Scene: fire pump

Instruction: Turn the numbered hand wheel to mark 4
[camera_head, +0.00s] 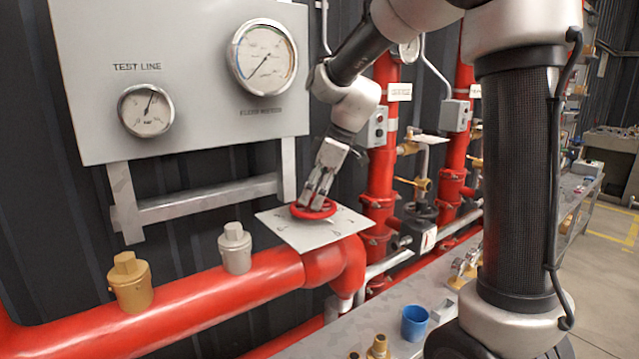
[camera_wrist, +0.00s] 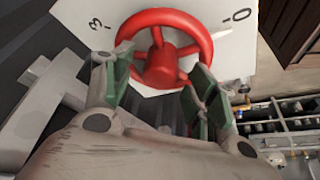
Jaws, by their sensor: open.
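The red hand wheel (camera_head: 314,215) sits on a pale square plate (camera_head: 290,234) above the bend of the red pipe. In the wrist view the wheel (camera_wrist: 160,17) shows its spokes and hub, and the plate (camera_wrist: 236,42) bears the marks 3 at left and 0 at right. My gripper (camera_head: 318,196) reaches down to the wheel from above. In the wrist view my gripper (camera_wrist: 162,82) is open, its green-padded fingers on either side of the wheel's near part. I cannot tell whether they touch it.
The pipe (camera_head: 215,300) carries a brass cap (camera_head: 130,282) and a grey cap (camera_head: 235,248) left of the wheel. A gauge panel (camera_head: 190,70) stands behind. Red risers (camera_head: 383,170) stand to the right. A blue cup (camera_head: 414,323) sits on the bench in front.

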